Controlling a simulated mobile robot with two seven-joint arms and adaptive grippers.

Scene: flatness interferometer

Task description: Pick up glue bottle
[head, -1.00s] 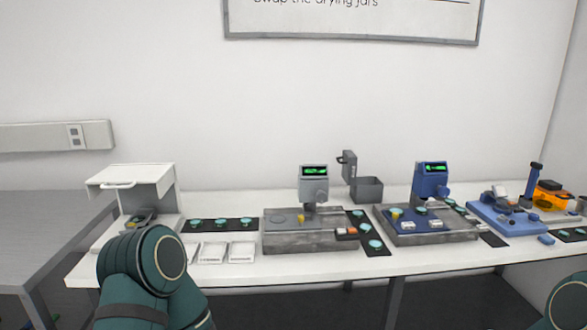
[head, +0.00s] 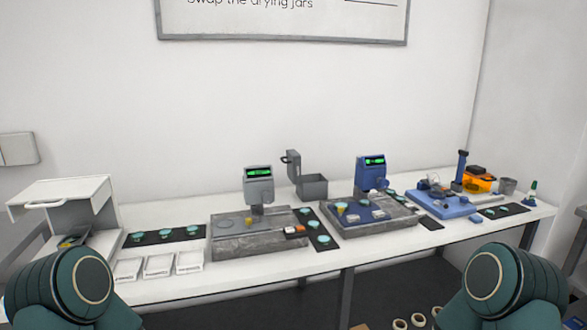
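A small bottle (head: 533,194), white and green with a narrow top, stands upright near the right end of the white bench (head: 400,248). It may be the glue bottle; it is too small to read a label. Both of my arms show only as dark green rounded links at the bottom left and bottom right. Neither gripper is in view, and nothing of mine is near the bottle.
A grey cup (head: 508,186) and an orange box (head: 478,182) stand left of the bottle. A blue instrument (head: 372,174) and a grey instrument (head: 258,187) sit on slabs. A white hooded unit (head: 75,208) stands at left. Tape rolls (head: 418,320) lie on the floor.

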